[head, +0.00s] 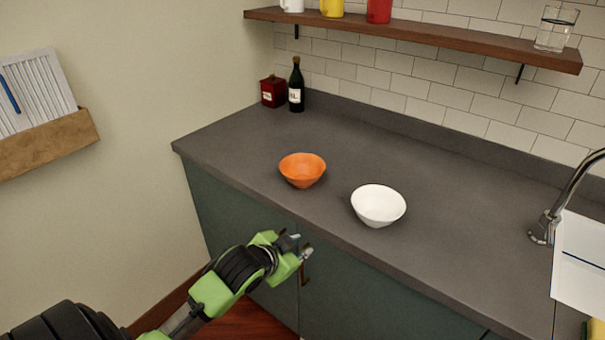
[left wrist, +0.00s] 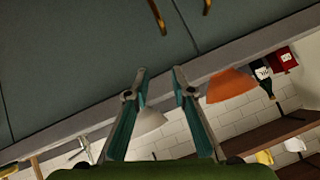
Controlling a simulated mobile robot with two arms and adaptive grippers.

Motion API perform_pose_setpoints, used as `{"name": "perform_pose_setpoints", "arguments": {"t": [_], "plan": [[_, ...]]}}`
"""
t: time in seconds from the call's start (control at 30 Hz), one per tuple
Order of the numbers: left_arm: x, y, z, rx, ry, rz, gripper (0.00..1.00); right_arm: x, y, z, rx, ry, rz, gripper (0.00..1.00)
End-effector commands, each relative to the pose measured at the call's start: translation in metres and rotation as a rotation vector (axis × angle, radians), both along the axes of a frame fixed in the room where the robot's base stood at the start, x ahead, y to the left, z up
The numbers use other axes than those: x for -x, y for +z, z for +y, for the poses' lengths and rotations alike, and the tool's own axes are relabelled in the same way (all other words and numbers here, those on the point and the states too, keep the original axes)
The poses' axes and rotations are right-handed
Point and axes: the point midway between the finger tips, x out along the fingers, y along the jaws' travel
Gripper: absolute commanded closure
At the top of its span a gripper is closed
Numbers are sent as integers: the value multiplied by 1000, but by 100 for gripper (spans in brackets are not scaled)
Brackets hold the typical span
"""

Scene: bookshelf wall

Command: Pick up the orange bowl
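The orange bowl (head: 302,170) stands upright on the grey counter (head: 330,130), near its front edge and left of a white bowl (head: 378,206). My left gripper (head: 302,250) is in front of the cabinet, below the counter edge and apart from both bowls. In the left wrist view the fingers of this gripper (left wrist: 158,78) are spread with nothing between their tips. The orange bowl (left wrist: 230,86) shows there to the right of the fingers, and the white bowl (left wrist: 150,120) shows between them, farther off. My right gripper is not in view.
A dark bottle (head: 296,86) and a red box (head: 272,91) stand at the counter's back left. A wooden shelf (head: 420,34) with mugs and a glass (head: 555,28) hangs above. A faucet (head: 560,205) is at the right. The counter behind the bowls is clear.

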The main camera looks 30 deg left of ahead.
Motion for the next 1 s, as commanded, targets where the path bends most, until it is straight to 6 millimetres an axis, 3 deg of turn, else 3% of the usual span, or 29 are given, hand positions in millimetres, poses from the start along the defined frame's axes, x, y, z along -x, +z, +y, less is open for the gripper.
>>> {"name": "perform_pose_setpoints", "arguments": {"t": [0.03, 0.1, 0.2, 0.3, 0.7, 1.0], "plan": [[-24, 32, 16, -32, -10, -80, 77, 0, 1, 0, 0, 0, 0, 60], [-47, 67, 32, -61, -21, -169, 77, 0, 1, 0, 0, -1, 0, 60], [-66, 101, 46, -87, -32, -252, 77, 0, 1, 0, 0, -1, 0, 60], [-76, 116, 53, -98, -35, -288, 77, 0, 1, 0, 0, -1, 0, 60], [-139, 96, 59, -95, -34, -293, 77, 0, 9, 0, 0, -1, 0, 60], [-158, 87, 60, -98, -35, -291, 77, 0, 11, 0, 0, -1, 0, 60]]}}
